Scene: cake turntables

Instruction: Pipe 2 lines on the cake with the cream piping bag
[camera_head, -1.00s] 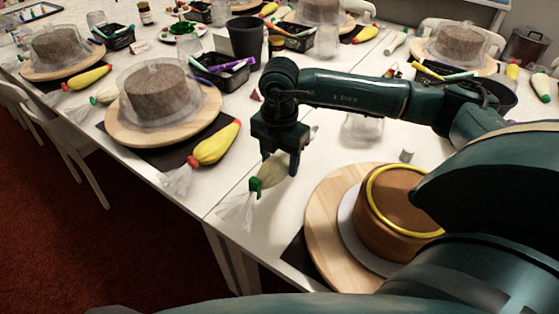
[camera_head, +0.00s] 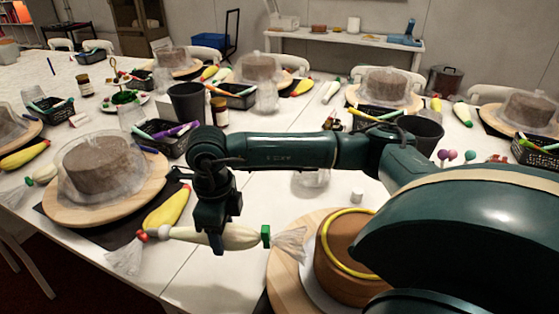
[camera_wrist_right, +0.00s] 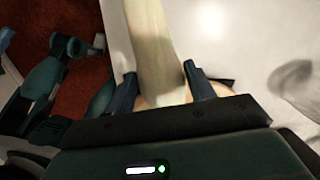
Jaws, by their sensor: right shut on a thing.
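The cream piping bag (camera_head: 242,237) is in my right gripper (camera_head: 217,240), held near its middle above the white table. It lies roughly level in the head view, with its green clip (camera_head: 266,236) and clear tail toward the right. In the right wrist view, the bag (camera_wrist_right: 155,40) is between the two fingers of the right gripper (camera_wrist_right: 160,82). The brown cake (camera_head: 345,270) has a yellow ring around its top edge and is to the right of the gripper; my right arm hides part of it. My left gripper is not in view.
The cake's wooden turntable (camera_head: 283,275) stands near the table front. A yellow piping bag (camera_head: 168,208) lies left of my gripper, close to a covered cake (camera_head: 97,165). A dark cup (camera_head: 187,103) and black basket (camera_head: 160,140) stand behind. Bare table lies below the gripper.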

